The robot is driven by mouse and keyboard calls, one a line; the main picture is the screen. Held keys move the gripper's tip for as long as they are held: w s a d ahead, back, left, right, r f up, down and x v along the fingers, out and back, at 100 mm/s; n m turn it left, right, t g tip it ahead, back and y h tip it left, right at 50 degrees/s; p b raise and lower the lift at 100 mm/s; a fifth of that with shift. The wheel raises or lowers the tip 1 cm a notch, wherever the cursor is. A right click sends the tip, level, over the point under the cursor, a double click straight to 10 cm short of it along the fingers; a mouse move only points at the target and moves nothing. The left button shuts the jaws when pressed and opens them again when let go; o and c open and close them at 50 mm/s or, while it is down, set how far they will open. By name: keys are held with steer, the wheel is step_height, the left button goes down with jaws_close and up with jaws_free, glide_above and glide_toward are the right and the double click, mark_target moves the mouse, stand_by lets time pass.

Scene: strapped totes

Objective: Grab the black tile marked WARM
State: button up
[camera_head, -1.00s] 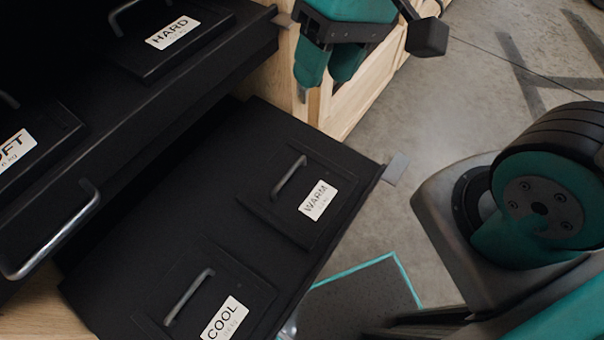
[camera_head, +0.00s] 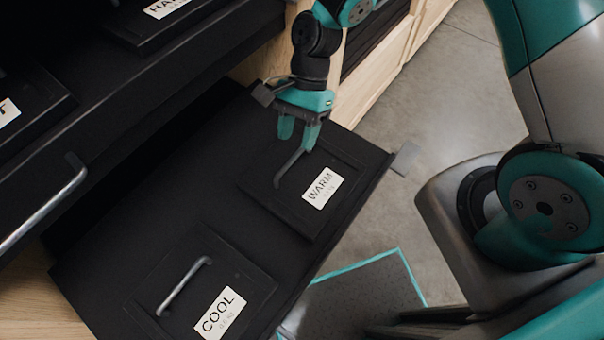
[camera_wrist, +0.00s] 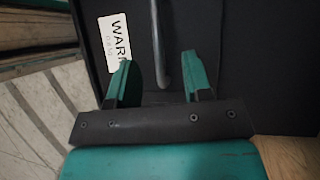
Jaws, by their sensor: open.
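The black tile marked WARM (camera_head: 276,199) lies in the pulled-out lower drawer (camera_head: 165,185), with a white label and a grey bar handle (camera_head: 289,168). My gripper (camera_head: 299,142) is open, its teal fingers above the upper end of that handle. In the wrist view my gripper (camera_wrist: 160,75) has its fingers apart, with the handle (camera_wrist: 160,45) running between them in the picture. The WARM label (camera_wrist: 116,42) is partly behind the left finger. I cannot tell whether the fingers touch the handle or hover above it.
A similar tile marked COOL (camera_head: 245,268) lies in the same drawer, nearer the bottom. An upper drawer (camera_head: 100,115) with more labelled tiles overhangs at the left. A wooden cabinet side (camera_head: 362,95) stands behind my gripper. Concrete floor shows at the right.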

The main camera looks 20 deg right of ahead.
mark_target(293, 157)
steer(key=x, duration=0.5)
steer(key=shift+s+a+f, duration=0.2)
steer(key=shift+s+f, duration=0.05)
steer(key=shift+s, duration=0.1)
steer(key=shift+c, duration=0.3)
jaws_close()
